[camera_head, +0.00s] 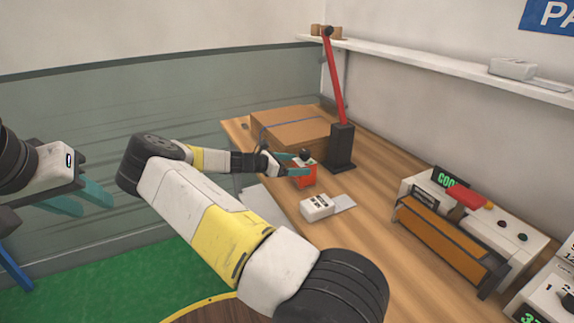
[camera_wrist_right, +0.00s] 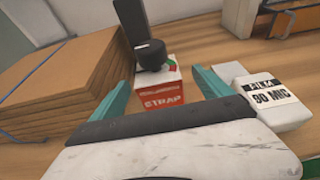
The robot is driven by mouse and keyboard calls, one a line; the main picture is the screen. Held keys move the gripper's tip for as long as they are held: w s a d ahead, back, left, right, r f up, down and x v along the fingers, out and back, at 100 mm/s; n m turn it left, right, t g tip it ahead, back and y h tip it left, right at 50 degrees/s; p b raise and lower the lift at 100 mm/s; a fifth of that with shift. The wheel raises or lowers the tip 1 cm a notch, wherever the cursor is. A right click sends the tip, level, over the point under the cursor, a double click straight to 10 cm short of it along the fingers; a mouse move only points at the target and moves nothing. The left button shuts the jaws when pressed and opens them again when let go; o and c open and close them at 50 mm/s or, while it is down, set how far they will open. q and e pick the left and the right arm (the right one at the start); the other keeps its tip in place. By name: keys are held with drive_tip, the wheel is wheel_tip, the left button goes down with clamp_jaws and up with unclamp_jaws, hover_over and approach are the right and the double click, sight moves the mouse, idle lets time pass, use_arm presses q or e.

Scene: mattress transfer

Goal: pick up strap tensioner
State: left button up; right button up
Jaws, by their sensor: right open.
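The strap tensioner is a small red and white box labelled STRAP with a black knob on top (camera_wrist_right: 160,95). It stands upright on the wooden table, and it also shows in the head view (camera_head: 304,175). My right gripper (camera_head: 296,165) is open, with its teal fingers on either side of the box; in the right wrist view (camera_wrist_right: 163,92) gaps show between fingers and box. My left gripper (camera_head: 80,197) hangs at the left edge of the head view, away from the table, its teal fingers apart and empty.
A strapped cardboard stack (camera_head: 295,128) lies behind the tensioner, beside a black post with a red lever (camera_head: 341,148). A white FILM 90 MIC box (camera_head: 317,207) sits close in front. A machine with an orange roll (camera_head: 440,238) stands at right. Bare table (camera_head: 375,185) lies between.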

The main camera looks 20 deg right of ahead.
sight(311, 164)
drive_tip(key=x, duration=0.7)
drive_tip(key=shift+w+f, duration=0.2)
drive_tip(key=shift+r, duration=0.1)
clamp_jaws()
